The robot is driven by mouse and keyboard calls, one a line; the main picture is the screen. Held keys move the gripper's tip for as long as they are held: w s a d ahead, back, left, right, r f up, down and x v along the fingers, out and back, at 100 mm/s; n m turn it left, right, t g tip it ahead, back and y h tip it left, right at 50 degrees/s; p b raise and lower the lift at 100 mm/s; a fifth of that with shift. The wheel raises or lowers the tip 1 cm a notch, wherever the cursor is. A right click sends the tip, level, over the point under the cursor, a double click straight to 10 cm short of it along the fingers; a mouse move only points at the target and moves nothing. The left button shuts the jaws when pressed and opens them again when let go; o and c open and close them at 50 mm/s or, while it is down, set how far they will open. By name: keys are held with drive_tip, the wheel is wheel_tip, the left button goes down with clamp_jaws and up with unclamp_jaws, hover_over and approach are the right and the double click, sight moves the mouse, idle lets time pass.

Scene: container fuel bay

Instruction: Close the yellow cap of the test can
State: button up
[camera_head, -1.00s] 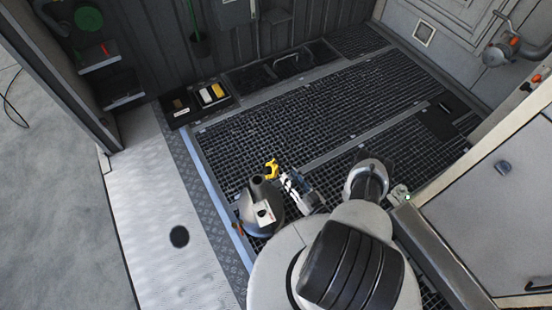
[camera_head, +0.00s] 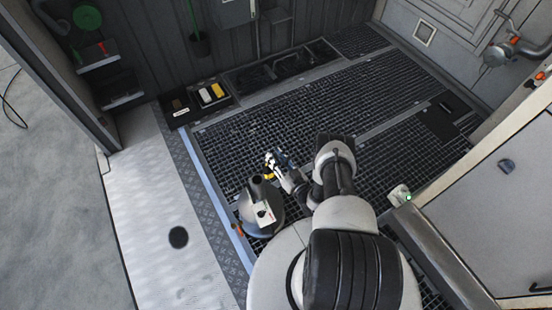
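The test can (camera_head: 250,212) is a dark grey, rounded can with a white label, standing on the grating at the lower middle. The yellow cap (camera_head: 268,176) shows only as a small yellow patch at the top right of the can, partly hidden by my gripper. My gripper (camera_head: 273,163) is right at the cap, above and beside the can's top. The fingers are too small and overlapped to tell whether they are open or shut, or whether they touch the cap.
A black tray (camera_head: 232,104) with a yellow and a white item stands at the back left of the grating. A dark box (camera_head: 181,113) sits left of it. A grey cabinet (camera_head: 490,210) stands at the right. The grating (camera_head: 320,100) behind my gripper is clear.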

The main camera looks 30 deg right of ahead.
clamp_jaws()
drive_tip(key=shift+d, duration=0.1)
idle(0.4)
drive_tip(key=shift+r+n+p, duration=0.15)
drive_tip(key=shift+n+p, duration=0.15)
drive_tip(key=shift+n, duration=0.2)
